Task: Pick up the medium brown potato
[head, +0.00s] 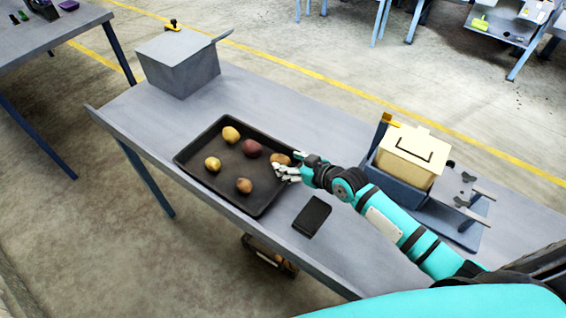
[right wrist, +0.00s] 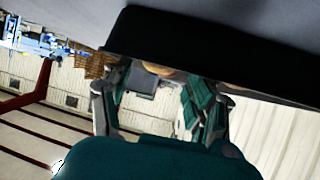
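A black tray (head: 218,180) on the grey table holds several potatoes. A brown potato (head: 280,159) lies at its right side, right beside my right gripper (head: 277,171). Another brown potato (head: 244,185) lies nearer the front of the tray. I cannot tell by size which one is the medium one. In the right wrist view the fingers of my right gripper (right wrist: 160,88) stand apart. A sliver of a brownish potato (right wrist: 160,69) shows beyond them, partly hidden by the dark tray edge (right wrist: 205,42). Contact is not clear. My left gripper is out of view.
A reddish potato (head: 252,148) and two yellowish ones (head: 231,134) share the tray. A black flat object (head: 312,216) lies right of the tray. A cream-lidded box (head: 412,155) stands farther right, a grey box (head: 178,66) at the back left.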

